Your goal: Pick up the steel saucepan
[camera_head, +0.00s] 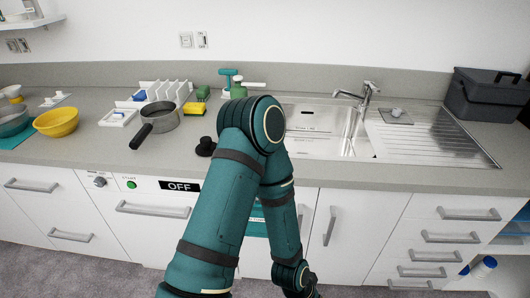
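The steel saucepan (163,121) stands upright on the grey counter, left of the sink. Its black handle (141,134) points toward the front left, near the counter edge. One of my teal arms rises from the bottom of the picture, bends in front of the counter right of the pan, and folds back down. Its gripper is hidden or out of the picture, and I cannot tell which arm it is. The other arm does not show. Nothing holds the saucepan.
A white rack (166,91) stands close behind the pan. A yellow sponge (194,108) and small black object (206,146) are to its right. A white tray (118,117) and yellow bowl (56,122) are left. The sink (318,125) and dark toolbox (487,95) are further right.

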